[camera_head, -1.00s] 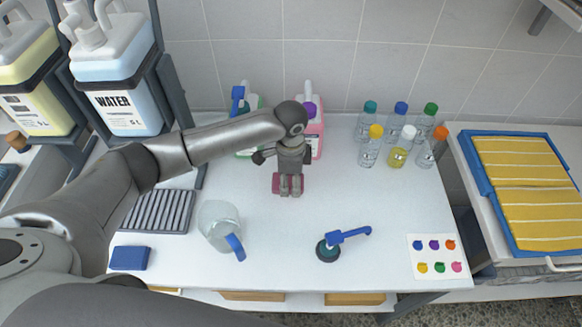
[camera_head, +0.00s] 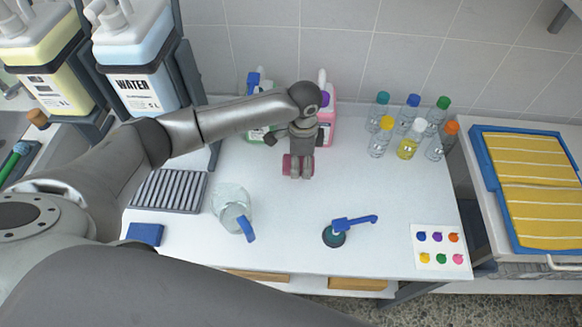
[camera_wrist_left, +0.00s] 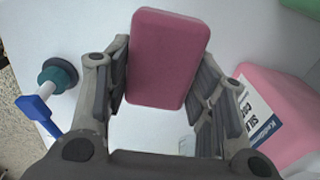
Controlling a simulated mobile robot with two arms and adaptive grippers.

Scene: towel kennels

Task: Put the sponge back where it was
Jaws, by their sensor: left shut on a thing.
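A dark pink sponge (camera_wrist_left: 167,58) sits between the fingers of my left gripper (camera_wrist_left: 165,95), as the left wrist view shows. The gripper is shut on it, with pads at both long sides. In the head view my left gripper (camera_head: 301,172) points down over the back middle of the white table. Part of the sponge (camera_head: 287,165) shows there behind the fingers. Whether it touches the table is hard to tell. A blue sponge-like block (camera_head: 145,234) lies at the table's front left. My right gripper is not in view.
A pink bottle (camera_head: 326,125) and a green one (camera_head: 257,128) stand close behind the gripper. Several small bottles (camera_head: 408,145) stand back right. The table's centre is clear.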

